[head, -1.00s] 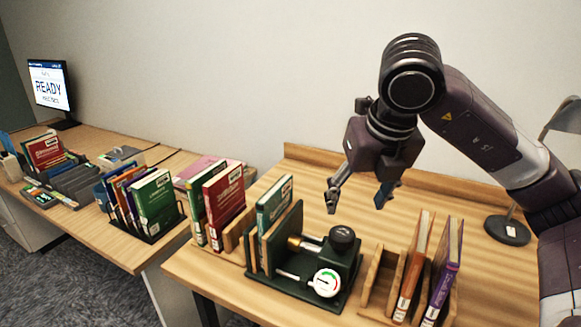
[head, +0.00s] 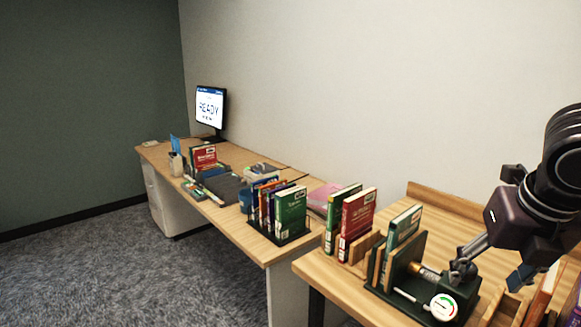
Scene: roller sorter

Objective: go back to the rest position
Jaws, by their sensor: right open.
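My right gripper (head: 492,273) is at the right edge of the head view, fingers pointing down and apart, with nothing between them. It hangs over or in front of the dark green press with a round gauge (head: 444,307) on the near table; the gripper covers part of the press. A green book (head: 403,228) stands upright in the press. My left gripper is out of view.
A green and a red book (head: 357,215) stand left of the press. Orange and purple books show partly at the lower right corner. A far desk (head: 163,153) holds a book rack (head: 282,236) and a monitor (head: 210,107) reading READY. Carpeted floor (head: 150,270) is clear at left.

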